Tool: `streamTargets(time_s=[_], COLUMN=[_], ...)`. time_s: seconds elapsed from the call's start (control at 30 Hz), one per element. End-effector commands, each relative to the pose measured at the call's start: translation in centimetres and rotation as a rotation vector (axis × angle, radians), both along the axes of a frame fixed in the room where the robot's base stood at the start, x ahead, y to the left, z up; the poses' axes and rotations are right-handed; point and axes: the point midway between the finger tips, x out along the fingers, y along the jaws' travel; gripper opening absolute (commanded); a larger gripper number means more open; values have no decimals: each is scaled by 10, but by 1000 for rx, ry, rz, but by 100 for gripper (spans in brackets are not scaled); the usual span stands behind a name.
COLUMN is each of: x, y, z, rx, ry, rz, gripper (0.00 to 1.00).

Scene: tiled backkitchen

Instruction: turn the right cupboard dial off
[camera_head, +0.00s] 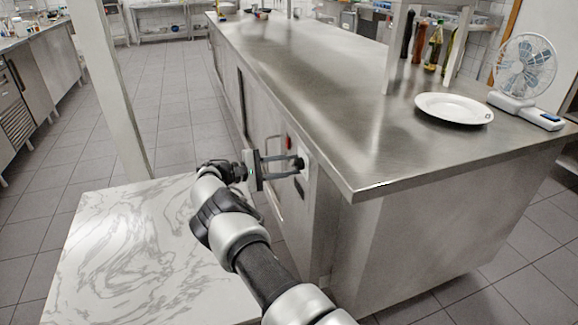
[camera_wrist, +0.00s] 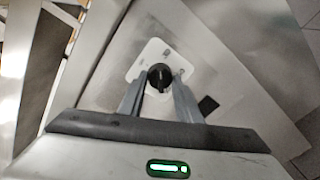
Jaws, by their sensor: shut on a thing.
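The right cupboard dial (camera_wrist: 160,77) is a round black knob on a white plate (camera_wrist: 148,58), set in the steel cupboard front. In the wrist view my gripper (camera_wrist: 160,84) has one finger on each side of the knob and is shut on it. In the head view my gripper (camera_head: 299,166) reaches the cupboard side of the counter from the left, with the fingers at the dial. The white plate (camera_head: 306,160) shows partly behind the fingertips. The dial is largely hidden there by the fingers.
A red item (camera_head: 289,142) sits on the cupboard front beside the dial. The steel worktop (camera_head: 320,90) carries a white dish (camera_head: 454,109), a fan (camera_head: 524,75) and bottles (camera_head: 433,48). A marble-topped table (camera_head: 130,250) stands under my arm at left.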

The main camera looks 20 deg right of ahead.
Motion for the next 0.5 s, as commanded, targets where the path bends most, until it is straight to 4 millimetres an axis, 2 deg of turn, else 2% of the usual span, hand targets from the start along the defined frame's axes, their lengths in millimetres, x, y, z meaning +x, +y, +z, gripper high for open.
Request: streamTargets(time_s=[0.5], x=[1], y=[-1], z=[-1], rx=[1], ry=[472], rz=[-1], gripper=[9])
